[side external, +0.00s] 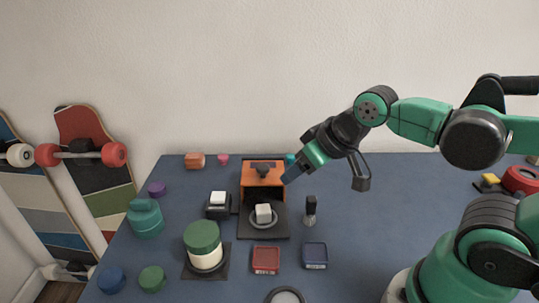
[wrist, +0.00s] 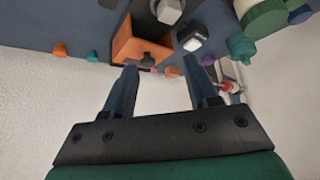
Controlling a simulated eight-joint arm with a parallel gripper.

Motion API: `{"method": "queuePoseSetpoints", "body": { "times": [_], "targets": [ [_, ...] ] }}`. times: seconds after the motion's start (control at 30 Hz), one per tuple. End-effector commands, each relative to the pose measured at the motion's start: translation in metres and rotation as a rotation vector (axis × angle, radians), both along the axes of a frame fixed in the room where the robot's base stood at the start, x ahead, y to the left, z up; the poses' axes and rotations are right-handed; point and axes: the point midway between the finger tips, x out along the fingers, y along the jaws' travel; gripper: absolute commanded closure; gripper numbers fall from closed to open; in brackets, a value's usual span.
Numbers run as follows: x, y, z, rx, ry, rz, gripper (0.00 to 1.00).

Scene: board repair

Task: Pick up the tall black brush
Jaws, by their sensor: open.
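A narrow upright object with a black upper part and a greyish lower end, which looks like the tall black brush (side external: 310,208), stands on the blue table in the side view, right of the orange box. I cannot make it out in the wrist view. My gripper (side external: 290,177) is above the table near the orange box's upper right, up and to the left of the brush in the picture and apart from it. In the wrist view my gripper (wrist: 160,66) shows two dark fingers spread wide with nothing between them.
The orange box (side external: 262,177) has a black plate with a pale cube (side external: 263,213) before it. A green-lidded jar (side external: 202,240), a red tray (side external: 266,259) and a blue tray (side external: 315,255) stand nearby. The blue table (side external: 375,215) is clear right of the brush. Skateboards lean at left.

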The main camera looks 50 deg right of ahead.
Motion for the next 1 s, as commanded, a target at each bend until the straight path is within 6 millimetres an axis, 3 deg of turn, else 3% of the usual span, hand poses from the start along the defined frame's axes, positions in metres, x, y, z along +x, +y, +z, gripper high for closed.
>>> {"method": "queuePoseSetpoints", "body": {
  "times": [0.27,0.33,0.67,1.0],
  "targets": [
    [0.000,0.000,0.000,0.000,0.000,0.000,0.47],
    [0.000,0.000,0.000,0.000,0.000,0.000,0.36],
    [0.000,-0.001,0.000,0.002,0.010,-0.006,0.36],
    [0.005,-0.029,-0.025,0.075,0.367,-0.225,0.36]
  ]
}}
